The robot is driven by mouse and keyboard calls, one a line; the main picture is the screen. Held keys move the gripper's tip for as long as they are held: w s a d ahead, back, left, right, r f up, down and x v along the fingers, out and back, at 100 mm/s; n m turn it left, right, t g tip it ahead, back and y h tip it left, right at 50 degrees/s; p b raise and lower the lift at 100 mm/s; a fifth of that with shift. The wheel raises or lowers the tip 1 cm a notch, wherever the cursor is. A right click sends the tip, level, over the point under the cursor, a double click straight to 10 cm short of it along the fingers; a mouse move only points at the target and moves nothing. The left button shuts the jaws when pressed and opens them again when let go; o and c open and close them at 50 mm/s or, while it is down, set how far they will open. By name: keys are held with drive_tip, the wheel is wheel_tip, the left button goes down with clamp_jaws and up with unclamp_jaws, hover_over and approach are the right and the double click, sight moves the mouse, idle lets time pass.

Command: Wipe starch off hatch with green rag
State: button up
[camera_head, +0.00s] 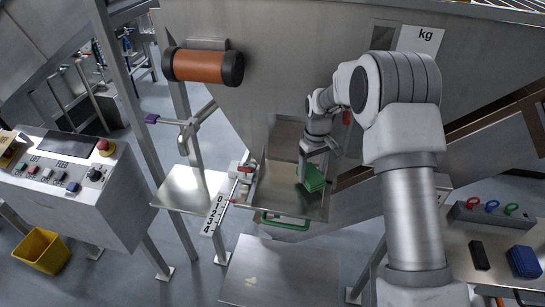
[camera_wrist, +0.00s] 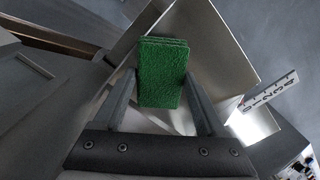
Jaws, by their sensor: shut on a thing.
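The green rag (camera_head: 312,179) is a thick block-shaped cloth. My gripper (camera_head: 305,165) is shut on it, and the wrist view shows the rag (camera_wrist: 162,72) between the two fingers of my gripper (camera_wrist: 161,90). The rag is over the metal hatch (camera_head: 275,190), a steel panel with a green handle (camera_head: 285,222) at its lower edge. I cannot tell whether the rag touches the panel. In the wrist view a pale metal surface (camera_wrist: 222,62) lies behind the rag. No starch is clear on the hatch; part of the panel is hidden by my gripper and the rag.
A number scale (camera_head: 216,212) and a red-handled clamp (camera_head: 243,170) stand left of the hatch. A steel plate (camera_head: 300,270) with small pale yellowish marks lies below. A control box (camera_head: 70,185) and yellow bin (camera_head: 42,250) are at left. A blue block (camera_head: 523,262) is at right.

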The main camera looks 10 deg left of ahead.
drive_tip(key=shift+r+p, duration=1.15)
drive_tip(key=shift+r, duration=1.5)
drive_tip(key=shift+d, duration=0.1)
